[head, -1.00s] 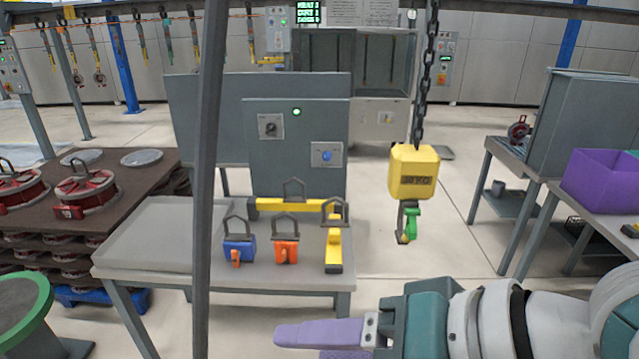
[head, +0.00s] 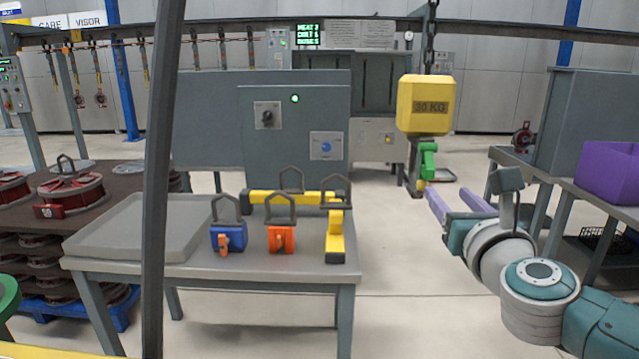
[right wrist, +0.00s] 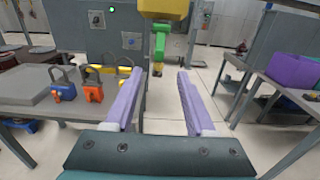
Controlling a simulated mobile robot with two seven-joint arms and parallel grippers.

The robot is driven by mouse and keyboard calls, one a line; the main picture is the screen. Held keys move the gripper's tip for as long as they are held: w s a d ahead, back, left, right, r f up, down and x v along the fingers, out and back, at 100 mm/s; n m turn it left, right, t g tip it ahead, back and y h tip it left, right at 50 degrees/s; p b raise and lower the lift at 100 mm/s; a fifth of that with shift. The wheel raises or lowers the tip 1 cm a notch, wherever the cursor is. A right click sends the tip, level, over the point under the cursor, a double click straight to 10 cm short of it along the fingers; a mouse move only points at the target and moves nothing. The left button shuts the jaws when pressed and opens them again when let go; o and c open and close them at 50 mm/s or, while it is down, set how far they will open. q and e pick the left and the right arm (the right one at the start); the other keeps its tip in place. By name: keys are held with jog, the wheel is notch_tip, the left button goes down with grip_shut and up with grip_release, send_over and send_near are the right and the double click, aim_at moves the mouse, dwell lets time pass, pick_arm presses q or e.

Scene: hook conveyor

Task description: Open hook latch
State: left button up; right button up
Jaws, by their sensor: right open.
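The hook hangs from a yellow block (head: 425,104) marked 30 KG on a chain, in the head view. Its green latch (head: 428,161) sits on the grey hook (head: 415,172) below the block. My right gripper (head: 455,205) is open, with purple fingers pointing toward the hook from its lower right. In the right wrist view the green latch (right wrist: 160,45) shows ahead, beyond and between the fingers (right wrist: 158,85); nothing is between the fingertips. The hook's tip is small and partly hidden by the latch. My left gripper is not in view.
A purple bin (head: 610,172) stands on the right bench. A dark post (head: 162,180) crosses the left side. Floor under the hook is clear.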

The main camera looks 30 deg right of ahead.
aim_at(430, 175)
jog(key=b+x, duration=0.4)
jog(key=x, duration=0.4)
jog(key=shift+w+f, duration=0.2)
jog(key=shift+w, duration=0.05)
jog(key=shift+w+d+r+b, duration=0.15)
jog(key=shift+w+d+b, duration=0.15)
jog(key=shift+w+b, duration=0.25)
grip_shut()
